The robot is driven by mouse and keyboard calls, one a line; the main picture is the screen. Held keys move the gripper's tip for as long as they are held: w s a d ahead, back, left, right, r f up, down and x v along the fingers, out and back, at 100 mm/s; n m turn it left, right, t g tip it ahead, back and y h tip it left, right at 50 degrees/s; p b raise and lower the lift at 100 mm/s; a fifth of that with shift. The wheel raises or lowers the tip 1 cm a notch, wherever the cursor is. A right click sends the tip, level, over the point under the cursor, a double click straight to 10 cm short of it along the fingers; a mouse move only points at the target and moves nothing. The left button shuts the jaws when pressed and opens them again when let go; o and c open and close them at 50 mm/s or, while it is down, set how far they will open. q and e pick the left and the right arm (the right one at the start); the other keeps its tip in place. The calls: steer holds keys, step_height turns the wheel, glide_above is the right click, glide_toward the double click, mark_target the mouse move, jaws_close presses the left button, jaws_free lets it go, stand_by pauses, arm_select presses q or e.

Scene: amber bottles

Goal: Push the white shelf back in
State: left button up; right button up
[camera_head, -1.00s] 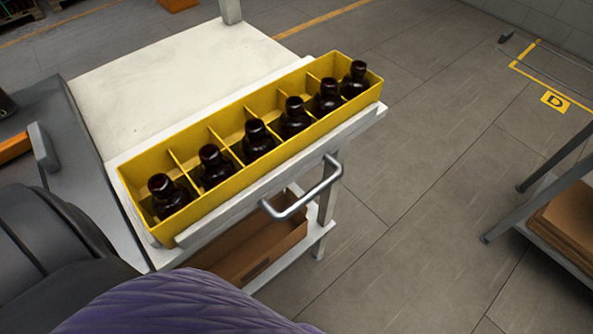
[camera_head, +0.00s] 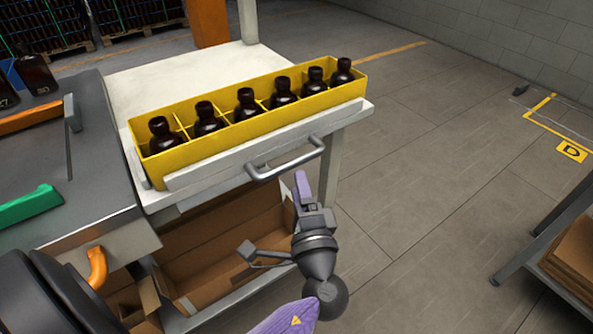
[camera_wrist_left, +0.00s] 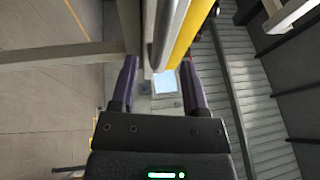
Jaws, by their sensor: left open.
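The white shelf (camera_head: 345,117) sticks out at the front of a white frame. It carries a yellow divided tray (camera_head: 236,136) with several dark amber bottles (camera_head: 247,101). A grey bar handle (camera_head: 288,167) is fixed to the shelf's front. My left gripper (camera_head: 303,187) is just below the handle's right part, fingers pointing up. In the left wrist view my left gripper (camera_wrist_left: 160,82) is open, its two purple fingers apart, with the shelf's front edge and handle ahead between them. I cannot tell whether it touches the handle. My right gripper is not in view.
An open cardboard box (camera_head: 215,250) sits on the lower level below the shelf. A grey workbench (camera_head: 95,165) with a green piece (camera_head: 30,207) stands at the left. A rack with cardboard (camera_head: 570,240) stands at the right. The floor between is clear.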

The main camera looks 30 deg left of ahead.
mark_target(293, 160)
arm_select(q)
steer(key=x, duration=0.6)
steer(key=shift+f, duration=0.1)
jaws_close()
stand_by(1.1)
